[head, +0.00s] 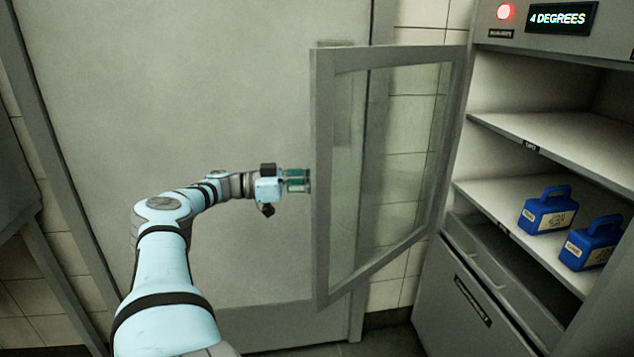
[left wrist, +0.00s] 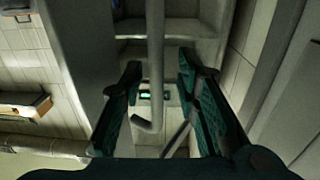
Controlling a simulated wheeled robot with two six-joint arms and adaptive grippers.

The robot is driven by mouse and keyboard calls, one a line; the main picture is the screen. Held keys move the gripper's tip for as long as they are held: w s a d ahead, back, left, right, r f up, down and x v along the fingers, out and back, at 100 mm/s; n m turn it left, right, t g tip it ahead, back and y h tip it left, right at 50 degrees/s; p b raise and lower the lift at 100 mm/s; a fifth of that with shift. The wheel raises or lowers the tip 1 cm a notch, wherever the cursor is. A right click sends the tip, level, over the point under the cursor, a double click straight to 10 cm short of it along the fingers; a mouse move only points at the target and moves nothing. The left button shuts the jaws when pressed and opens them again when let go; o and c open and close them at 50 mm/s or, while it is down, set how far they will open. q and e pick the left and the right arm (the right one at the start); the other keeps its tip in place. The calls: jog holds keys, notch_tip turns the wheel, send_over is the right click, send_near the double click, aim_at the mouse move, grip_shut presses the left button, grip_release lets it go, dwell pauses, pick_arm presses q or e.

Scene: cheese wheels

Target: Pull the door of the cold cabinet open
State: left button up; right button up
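The cold cabinet (head: 612,28) stands at the right in the head view. Its glass door (head: 322,200) is swung wide open to the left, with the shelves exposed. My left gripper (head: 300,181) is at the door's free edge, about midway up its frame. In the left wrist view a grey bar handle (left wrist: 155,40) runs between the fingers of my left gripper (left wrist: 160,65). The fingers are apart, with a gap showing on each side of the bar. The handle is hidden in the head view. My right gripper is in neither view.
Blue labelled containers (head: 548,212) (head: 592,245) stand on a cabinet shelf. A display (head: 561,18) reads 4 DEGREES beside a lit red lamp (head: 504,11). A large grey panel (head: 200,90) fills the wall behind my left arm.

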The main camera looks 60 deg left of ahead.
pick_arm(q)
jog(key=v, duration=0.7)
jog(key=shift+s, duration=0.2)
jog(key=shift+a, duration=0.15)
